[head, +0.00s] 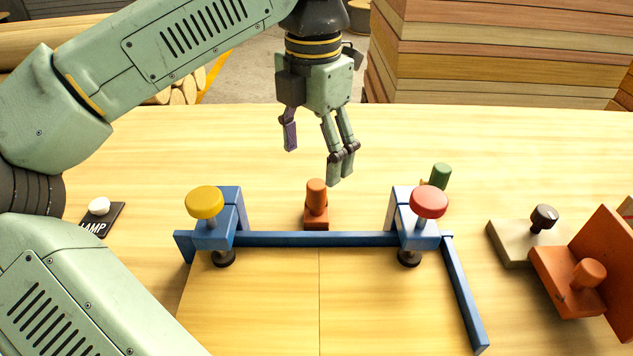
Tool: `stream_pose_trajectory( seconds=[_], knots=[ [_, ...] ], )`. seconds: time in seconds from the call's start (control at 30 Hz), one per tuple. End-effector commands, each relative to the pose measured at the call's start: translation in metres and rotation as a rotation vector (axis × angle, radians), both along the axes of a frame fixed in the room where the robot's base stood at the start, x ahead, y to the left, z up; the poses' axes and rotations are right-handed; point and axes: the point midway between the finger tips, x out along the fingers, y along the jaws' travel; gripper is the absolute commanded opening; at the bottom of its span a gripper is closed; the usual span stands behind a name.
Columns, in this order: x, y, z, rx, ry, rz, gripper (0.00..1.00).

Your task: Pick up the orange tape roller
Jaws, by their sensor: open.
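A small orange piece, which looks like the tape roller (316,207), stands upright on the bench behind the blue bar, between two blue clamps. It has a rounded cylindrical handle on a block-like base. The bar hides the lower edge of its base. My gripper (314,155) hangs above and behind it, fingers pointing down. The fingers are spread apart with nothing between them, and they appear clear of the roller.
The blue frame (318,239) carries a yellow-knobbed clamp (205,203) and a red-knobbed clamp (428,203) on either side. A green-handled piece (440,176) stands behind the right clamp. An orange angle block (567,282) and a dark-knobbed block (511,245) sit at right. The bench behind is clear.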

Motion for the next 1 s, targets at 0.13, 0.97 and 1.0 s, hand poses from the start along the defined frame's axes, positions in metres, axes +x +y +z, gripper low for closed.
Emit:
stream_pose_trajectory(
  seconds=[0.13, 0.97, 1.0],
  knots=[
    [-0.001, 0.001, -0.019, 0.0, 0.003, -0.001, 0.73],
    [-0.004, -0.004, -0.107, -0.001, 0.0, -0.002, 0.73],
    [-0.004, -0.004, -0.107, -0.001, 0.0, -0.002, 0.73]
  ],
)
